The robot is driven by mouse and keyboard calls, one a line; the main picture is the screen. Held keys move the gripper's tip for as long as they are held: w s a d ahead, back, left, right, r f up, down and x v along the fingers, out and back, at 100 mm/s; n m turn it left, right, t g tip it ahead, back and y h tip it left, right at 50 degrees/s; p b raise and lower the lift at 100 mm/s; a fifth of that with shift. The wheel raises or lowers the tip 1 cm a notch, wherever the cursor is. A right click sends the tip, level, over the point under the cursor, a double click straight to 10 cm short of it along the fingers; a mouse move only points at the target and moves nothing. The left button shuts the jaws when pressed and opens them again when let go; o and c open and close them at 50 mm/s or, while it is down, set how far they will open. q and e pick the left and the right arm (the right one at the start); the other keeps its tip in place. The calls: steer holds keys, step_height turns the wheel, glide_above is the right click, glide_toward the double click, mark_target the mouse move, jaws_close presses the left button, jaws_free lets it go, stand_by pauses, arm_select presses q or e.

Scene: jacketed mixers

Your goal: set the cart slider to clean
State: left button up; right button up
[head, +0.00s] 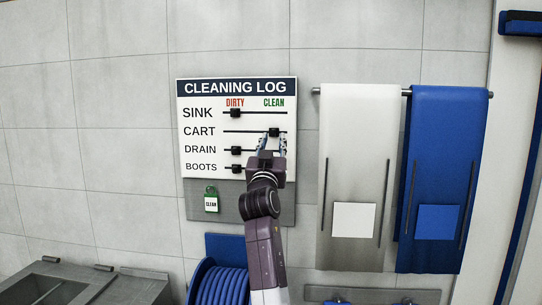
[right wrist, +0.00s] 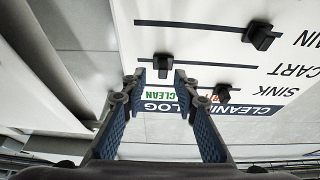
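The white CLEANING LOG board (head: 206,137) hangs on the tiled wall. The black CART slider knob (head: 274,132) sits toward the right end of its track, in the column under the green CLEAN heading. My right gripper (head: 271,143) is at the board just below that knob. In the right wrist view, which shows the board upside down, the gripper (right wrist: 160,82) is open. Its fingertips are spaced either side of the CART knob (right wrist: 162,66), with visible gaps; I cannot tell whether either finger touches it. My left gripper is not in view.
The SINK knob (head: 236,112), DRAIN knob (head: 236,150) and BOOTS knob (head: 236,167) are under DIRTY. A green CLEAN tag (head: 211,200) hangs below. White (head: 356,150) and blue (head: 440,150) towels hang right; a blue hose reel (head: 220,283) is below.

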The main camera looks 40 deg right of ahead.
steer(key=v, duration=0.9)
steer(key=shift+s, duration=0.25)
steer(key=shift+a+f, duration=0.1)
